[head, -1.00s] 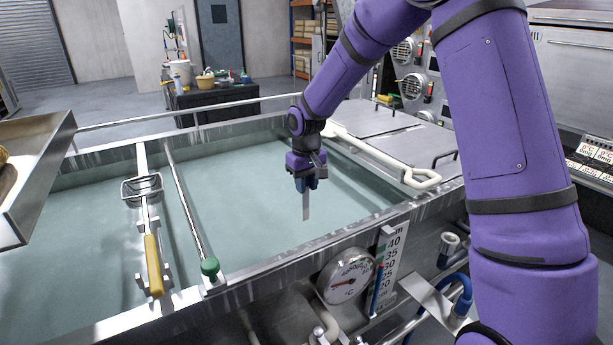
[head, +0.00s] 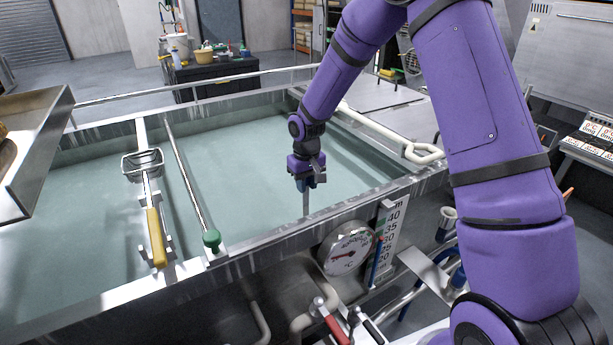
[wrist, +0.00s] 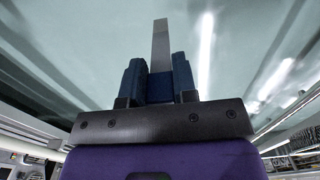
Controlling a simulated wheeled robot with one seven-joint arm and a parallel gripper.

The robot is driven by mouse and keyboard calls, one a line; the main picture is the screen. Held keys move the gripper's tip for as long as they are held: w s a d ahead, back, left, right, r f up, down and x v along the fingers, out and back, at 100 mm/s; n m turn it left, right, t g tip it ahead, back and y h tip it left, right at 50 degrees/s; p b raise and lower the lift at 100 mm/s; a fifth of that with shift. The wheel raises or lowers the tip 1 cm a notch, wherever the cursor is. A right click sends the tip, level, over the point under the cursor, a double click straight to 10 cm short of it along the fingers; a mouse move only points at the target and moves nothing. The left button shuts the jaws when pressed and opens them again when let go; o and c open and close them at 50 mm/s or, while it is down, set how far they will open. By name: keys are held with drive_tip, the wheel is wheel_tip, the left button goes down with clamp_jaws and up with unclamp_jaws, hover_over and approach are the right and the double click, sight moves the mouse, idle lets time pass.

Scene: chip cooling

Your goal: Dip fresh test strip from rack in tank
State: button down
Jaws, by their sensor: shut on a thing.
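My gripper (head: 306,183) is over the tank (head: 262,237), inside its near right part, pointing down. It is shut on a thin grey test strip (head: 306,204) that hangs straight down between the blue fingers. In the wrist view the strip (wrist: 160,45) stands out beyond the fingertips of my gripper (wrist: 159,78). The strip's lower end is at or close to the pale green liquid (head: 250,170); I cannot tell whether it is under the surface. I cannot make out a strip rack for certain.
A yellow-handled skimmer (head: 156,235) and a green-knobbed rod (head: 211,240) lie across the tank at left. A dial thermometer (head: 347,248) and a level scale (head: 391,235) are on the near wall.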

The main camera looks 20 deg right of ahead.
sight(307, 207)
drive_tip(key=shift+f, duration=4.7)
drive_tip(key=shift+r, duration=0.1)
wheel_tip(307, 207, up, 26)
idle(0.5)
idle(0.4)
